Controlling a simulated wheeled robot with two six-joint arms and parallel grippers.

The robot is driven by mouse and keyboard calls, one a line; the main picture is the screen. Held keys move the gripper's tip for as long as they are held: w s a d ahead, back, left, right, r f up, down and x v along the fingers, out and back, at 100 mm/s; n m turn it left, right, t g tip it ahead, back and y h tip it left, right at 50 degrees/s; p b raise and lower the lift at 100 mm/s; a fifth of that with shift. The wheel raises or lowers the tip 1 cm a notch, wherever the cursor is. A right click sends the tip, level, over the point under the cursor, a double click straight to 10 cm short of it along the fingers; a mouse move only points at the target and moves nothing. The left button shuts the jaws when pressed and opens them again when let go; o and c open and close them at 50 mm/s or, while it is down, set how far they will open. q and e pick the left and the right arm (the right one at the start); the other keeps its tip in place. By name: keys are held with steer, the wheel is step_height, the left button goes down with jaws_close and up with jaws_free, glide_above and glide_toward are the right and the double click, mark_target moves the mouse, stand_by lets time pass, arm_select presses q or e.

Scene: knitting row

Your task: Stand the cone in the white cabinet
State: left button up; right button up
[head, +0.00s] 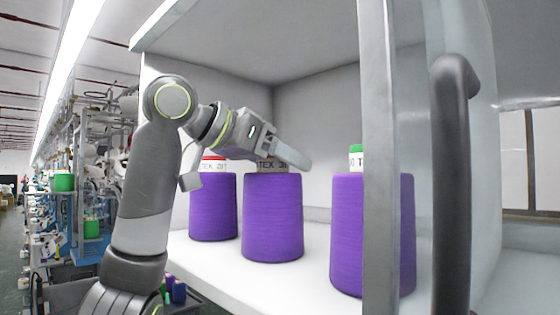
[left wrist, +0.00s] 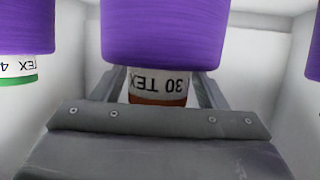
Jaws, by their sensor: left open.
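Three purple yarn cones stand upright on the shelf of the white cabinet (head: 215,268). The left cone (head: 212,208) has a red-topped tube. The middle cone (head: 273,220) has my left gripper (head: 285,160) at its tube. The right cone (head: 345,235) has a green-topped tube and is partly behind the door frame. In the left wrist view, picture inverted, the middle cone (left wrist: 165,35) has a label reading "30 TEX" and an orange-brown tip. My left gripper's open fingers stand on either side of that tube. My right gripper is out of view.
A metal-framed glass door (head: 378,130) with a dark grey handle (head: 455,190) stands at the right front. The cabinet's top panel (head: 250,30) is above my arm. Gaps of bare shelf lie between the cones. Knitting machines (head: 95,160) line the left.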

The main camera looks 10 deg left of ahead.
arm_select(q)
steer(key=shift+r, duration=0.25)
steer(key=b+v, duration=0.5)
steer(key=v, duration=0.7)
steer(key=shift+b, duration=0.3)
steer(key=shift+f, duration=0.1)
